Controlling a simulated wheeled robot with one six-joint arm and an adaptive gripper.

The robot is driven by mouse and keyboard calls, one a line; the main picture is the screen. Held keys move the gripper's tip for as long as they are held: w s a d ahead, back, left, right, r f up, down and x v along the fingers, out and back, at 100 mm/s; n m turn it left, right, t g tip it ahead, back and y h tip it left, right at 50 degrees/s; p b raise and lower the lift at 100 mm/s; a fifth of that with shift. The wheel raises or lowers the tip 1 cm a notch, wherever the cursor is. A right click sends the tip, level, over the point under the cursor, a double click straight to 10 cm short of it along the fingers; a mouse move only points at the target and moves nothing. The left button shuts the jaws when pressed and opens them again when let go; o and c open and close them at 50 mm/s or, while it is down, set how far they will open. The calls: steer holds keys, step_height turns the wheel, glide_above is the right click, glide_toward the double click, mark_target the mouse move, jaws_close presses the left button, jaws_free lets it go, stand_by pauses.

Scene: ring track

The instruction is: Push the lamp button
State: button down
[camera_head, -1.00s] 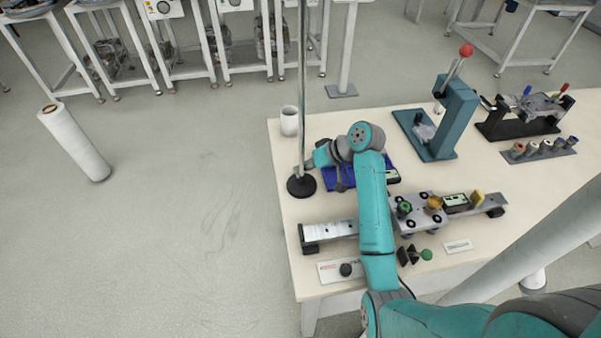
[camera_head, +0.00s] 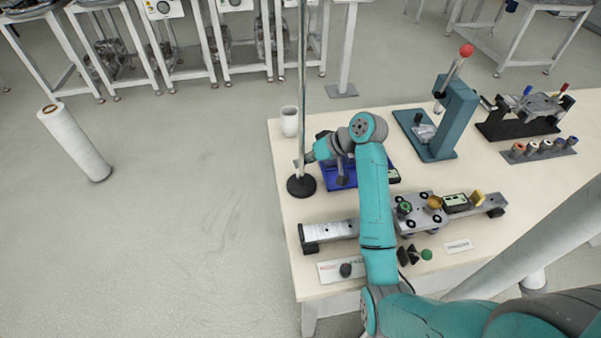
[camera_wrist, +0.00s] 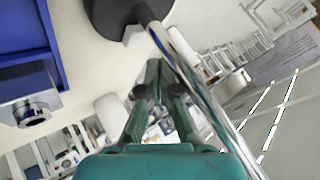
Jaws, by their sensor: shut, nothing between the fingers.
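The lamp shows as a tall chrome pole (camera_head: 303,80) on a round black base (camera_head: 301,187) at the table's left edge. In the wrist view the pole (camera_wrist: 190,90) runs diagonally just right of my gripper (camera_wrist: 154,66), and the dark base (camera_wrist: 112,14) is at the top. A small pale block (camera_wrist: 134,36) shows at the base's edge; I cannot tell whether it is the button. My gripper (camera_head: 305,161) is shut and empty, close beside the pole and above the base. I cannot tell whether it touches the pole.
A blue tray (camera_head: 343,182) lies right of the lamp, partly under my arm. A white cup (camera_head: 289,121) stands behind the pole. A metal rail fixture (camera_head: 330,230) lies in front. A teal press (camera_head: 455,118) stands at the right.

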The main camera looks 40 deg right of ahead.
steer(key=shift+r, duration=2.25)
